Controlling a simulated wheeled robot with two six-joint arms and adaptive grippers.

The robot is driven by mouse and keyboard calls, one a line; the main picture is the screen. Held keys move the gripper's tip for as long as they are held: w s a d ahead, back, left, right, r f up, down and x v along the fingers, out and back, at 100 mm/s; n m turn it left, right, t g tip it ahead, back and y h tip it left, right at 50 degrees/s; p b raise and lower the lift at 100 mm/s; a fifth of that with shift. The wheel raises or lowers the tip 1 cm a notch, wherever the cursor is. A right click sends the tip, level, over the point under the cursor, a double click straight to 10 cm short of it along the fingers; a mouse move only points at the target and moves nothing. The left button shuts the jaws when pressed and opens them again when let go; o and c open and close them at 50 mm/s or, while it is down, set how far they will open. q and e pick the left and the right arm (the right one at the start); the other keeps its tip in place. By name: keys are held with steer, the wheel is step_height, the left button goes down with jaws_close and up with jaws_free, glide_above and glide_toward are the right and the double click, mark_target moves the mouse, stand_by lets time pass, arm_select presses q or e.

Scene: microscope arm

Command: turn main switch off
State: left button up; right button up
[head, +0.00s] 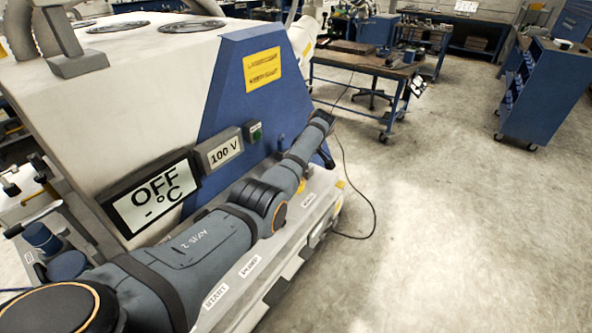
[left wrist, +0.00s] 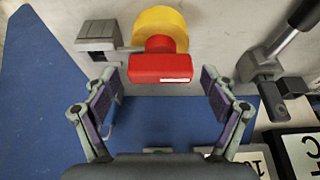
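The main switch, a red handle (left wrist: 160,68) on a round yellow plate (left wrist: 162,24), shows in the left wrist view on the pale machine surface. My left gripper (left wrist: 162,80) is open, with one finger on each side of the red handle. A gap shows between each finger and the handle. In the head view my left arm crosses along the front of the machine (head: 110,100); its gripper is not clearly visible there, and the switch is hidden. The machine's display (head: 155,195) reads OFF and a smaller display (head: 219,152) reads 100 V. My right gripper is not in view.
A grey block (left wrist: 97,36) sits beside the switch, and a grey lever (left wrist: 262,62) stands on its other side. A lower ledge with START and PUMP labels (head: 251,267) runs beside my arm. Workbenches (head: 365,65) and a blue cabinet (head: 545,95) stand farther back. The floor at right is clear.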

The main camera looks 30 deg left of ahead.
arm_select(q)
steer(key=shift+d+r, duration=0.1)
steer(key=v, duration=1.1)
steer(key=shift+r, duration=0.4)
steer(key=shift+d, duration=0.1)
